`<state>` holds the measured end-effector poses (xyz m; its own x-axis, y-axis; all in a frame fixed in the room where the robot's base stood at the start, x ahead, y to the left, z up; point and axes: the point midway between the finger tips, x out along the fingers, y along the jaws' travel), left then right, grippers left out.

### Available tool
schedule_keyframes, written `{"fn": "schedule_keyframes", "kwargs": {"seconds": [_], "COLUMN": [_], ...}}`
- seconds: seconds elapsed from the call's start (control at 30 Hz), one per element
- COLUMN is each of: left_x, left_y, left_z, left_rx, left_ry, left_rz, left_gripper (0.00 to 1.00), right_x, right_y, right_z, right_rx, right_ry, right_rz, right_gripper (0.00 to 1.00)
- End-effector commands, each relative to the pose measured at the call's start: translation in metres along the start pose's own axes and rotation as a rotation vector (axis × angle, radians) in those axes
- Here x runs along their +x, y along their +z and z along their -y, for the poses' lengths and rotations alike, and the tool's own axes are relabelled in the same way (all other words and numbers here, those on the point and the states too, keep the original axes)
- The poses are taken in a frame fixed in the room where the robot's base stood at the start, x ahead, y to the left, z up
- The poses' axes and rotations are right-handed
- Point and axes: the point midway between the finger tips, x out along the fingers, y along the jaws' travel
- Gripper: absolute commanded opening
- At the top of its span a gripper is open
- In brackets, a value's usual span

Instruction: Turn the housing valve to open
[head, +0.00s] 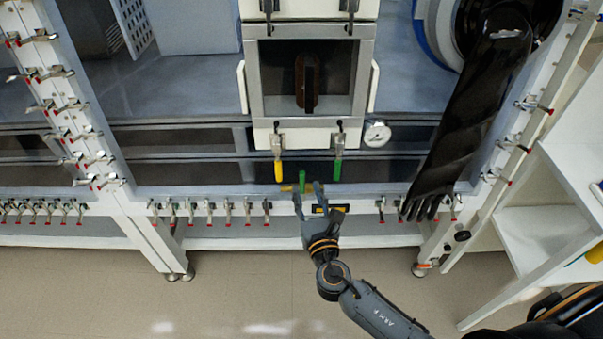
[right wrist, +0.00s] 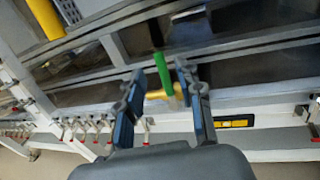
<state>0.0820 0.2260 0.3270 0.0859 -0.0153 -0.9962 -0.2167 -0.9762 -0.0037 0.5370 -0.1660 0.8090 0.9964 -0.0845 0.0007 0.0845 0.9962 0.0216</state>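A small valve with an upright green handle (head: 302,180) and a brass body (head: 287,188) sits at the front rail below the chamber box. In the right wrist view the green handle (right wrist: 163,72) stands up between my fingers, with the brass body (right wrist: 156,95) lower down. My right gripper (head: 309,192) is open in front of this valve; in the wrist view its two fingers (right wrist: 157,74) lie on either side of the green handle. Contact cannot be told. My left gripper is not in view.
A windowed chamber box (head: 254,78) is above, with a yellow handle (head: 278,171) and another green handle (head: 338,170) hanging below it. A pressure gauge (head: 377,133) is to the right. A black glove (head: 455,135) hangs farther right. Clamps line the frame. The floor in front is clear.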

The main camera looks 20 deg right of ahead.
Motion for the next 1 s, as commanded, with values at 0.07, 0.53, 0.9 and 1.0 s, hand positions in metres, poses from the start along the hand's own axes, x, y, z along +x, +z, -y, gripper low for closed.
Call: {"fn": "schedule_keyframes", "kwargs": {"seconds": [0.07, 0.53, 0.9, 1.0], "left_x": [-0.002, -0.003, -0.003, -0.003], "left_y": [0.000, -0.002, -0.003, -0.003], "left_z": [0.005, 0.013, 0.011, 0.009], "left_rx": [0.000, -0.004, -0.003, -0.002], "left_ry": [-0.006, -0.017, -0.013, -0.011], "left_rz": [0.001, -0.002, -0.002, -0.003], "left_gripper": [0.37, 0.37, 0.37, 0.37], "right_x": [0.018, 0.061, 0.061, 0.061], "right_y": [0.002, -0.001, -0.001, -0.001], "right_z": [0.000, 0.000, 0.000, 0.000], "right_rx": [0.000, 0.001, 0.001, 0.001], "right_ry": [-0.002, 0.000, 0.000, 0.000], "right_rz": [0.003, -0.001, -0.001, -0.001], "right_gripper": [0.36, 0.36, 0.02, 0.00]}}
